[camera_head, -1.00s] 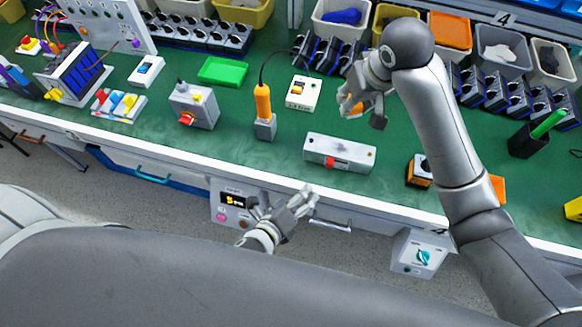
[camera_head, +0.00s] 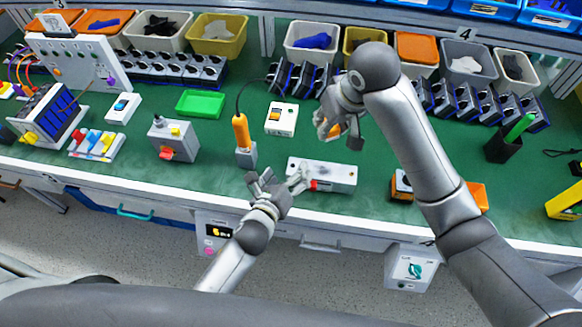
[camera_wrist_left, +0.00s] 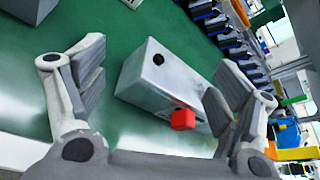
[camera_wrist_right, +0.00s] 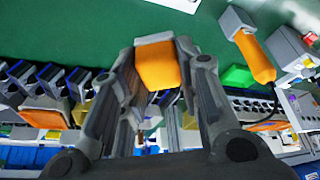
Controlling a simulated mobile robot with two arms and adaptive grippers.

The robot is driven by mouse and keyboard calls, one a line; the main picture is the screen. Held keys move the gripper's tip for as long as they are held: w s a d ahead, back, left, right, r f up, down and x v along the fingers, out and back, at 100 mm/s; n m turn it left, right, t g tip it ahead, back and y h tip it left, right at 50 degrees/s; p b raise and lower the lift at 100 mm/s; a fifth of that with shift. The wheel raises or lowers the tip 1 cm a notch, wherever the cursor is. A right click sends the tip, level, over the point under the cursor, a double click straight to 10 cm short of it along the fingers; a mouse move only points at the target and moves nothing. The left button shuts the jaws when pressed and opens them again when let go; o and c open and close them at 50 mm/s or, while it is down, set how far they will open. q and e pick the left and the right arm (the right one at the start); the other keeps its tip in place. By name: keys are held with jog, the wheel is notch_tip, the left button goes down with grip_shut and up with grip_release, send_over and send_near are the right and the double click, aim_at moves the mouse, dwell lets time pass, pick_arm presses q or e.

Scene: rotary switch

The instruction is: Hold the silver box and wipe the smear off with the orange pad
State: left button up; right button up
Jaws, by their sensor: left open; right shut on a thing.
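The silver box (camera_head: 335,174), long with a red button on its front side, lies on the green bench top near the front edge. My left gripper (camera_head: 280,182) is open at the box's left end, apart from it as far as I can tell. In the left wrist view the box (camera_wrist_left: 165,84) shows between the spread fingers, with a dark round spot on top. A faint grey patch on the box top may be the smear; I cannot make it out clearly. My right gripper (camera_wrist_right: 158,52) is shut on the orange pad (camera_wrist_right: 158,68), above the bench behind the box.
A black and orange block (camera_head: 401,186) sits to the right. Bins and rows of dark modules line the back. The bench's front edge is close to the box.

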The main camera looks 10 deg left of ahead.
aim_at(293, 166)
pick_arm(q)
jog(key=shift+x, duration=1.55)
